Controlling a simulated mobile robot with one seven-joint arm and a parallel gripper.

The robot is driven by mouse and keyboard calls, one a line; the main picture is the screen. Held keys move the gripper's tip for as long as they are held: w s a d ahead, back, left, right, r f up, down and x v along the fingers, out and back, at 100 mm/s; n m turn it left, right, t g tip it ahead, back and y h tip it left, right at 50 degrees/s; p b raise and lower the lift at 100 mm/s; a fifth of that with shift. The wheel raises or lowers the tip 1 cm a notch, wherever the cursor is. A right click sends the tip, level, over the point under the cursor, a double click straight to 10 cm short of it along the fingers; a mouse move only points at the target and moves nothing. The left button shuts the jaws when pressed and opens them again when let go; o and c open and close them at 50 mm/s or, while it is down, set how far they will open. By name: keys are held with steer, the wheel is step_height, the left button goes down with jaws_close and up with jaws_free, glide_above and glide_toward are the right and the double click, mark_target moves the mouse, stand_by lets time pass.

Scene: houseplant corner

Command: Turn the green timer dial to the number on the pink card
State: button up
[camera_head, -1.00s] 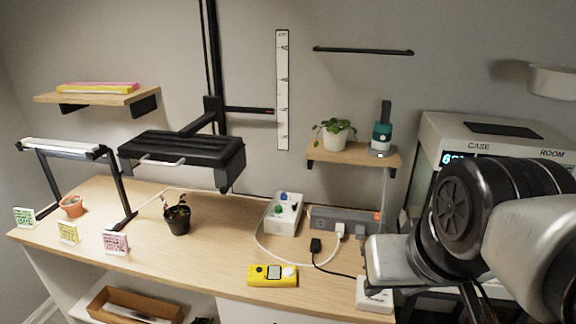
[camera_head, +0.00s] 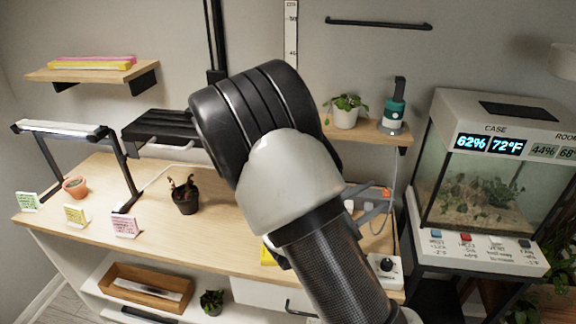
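The pink card (camera_head: 124,225) stands at the front left of the wooden desk, right of a yellow card (camera_head: 75,215) and a green card (camera_head: 28,201). Its writing is too small to read. The white timer box with the green dial is hidden behind my arm, which crosses the middle of the view. I cannot make out my gripper or its fingers, so its place relative to the dial does not show.
A potted plant (camera_head: 185,195) stands on the desk (camera_head: 150,250) left of my arm. A white box with a black knob (camera_head: 386,265) sits at the desk's front right. A glass terrarium (camera_head: 475,190) stands to the right. A yellow device is mostly hidden.

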steer(key=w+a+f+n+t+y, duration=0.1)
steer(key=a+f+n+t+y, duration=0.1)
steer(key=a+f+n+y, duration=0.2)
steer(key=w+a+f+n+t+y+p, duration=0.1)
steer(key=w+a+f+n+t+y, duration=0.1)
steer(key=a+f+n+y, duration=0.3)
steer(key=w+a+f+n+t+y, duration=0.2)
steer(key=a+f+n+t+y, duration=0.1)
steer(key=a+n, duration=0.4)
steer(key=shift+w+a+f+n+y, duration=0.15)
steer(key=shift+a+f+y, duration=0.2)
steer(key=shift+a, duration=0.3)
steer(key=shift+s+a+f+n+y, duration=0.1)
steer(key=shift+a+f+y, duration=0.2)
steer(key=shift+a, duration=0.3)
steer(key=shift+w+a+f+n+y, duration=0.15)
steer(key=shift+a+f+y, duration=0.15)
steer(key=shift+a, duration=0.35)
steer(key=shift+a+f, duration=0.1)
steer(key=shift+a, duration=0.05)
steer(key=w+b, duration=0.1)
steer(key=w, duration=1.6)
jaws_close()
steer(key=shift+h, duration=0.25)
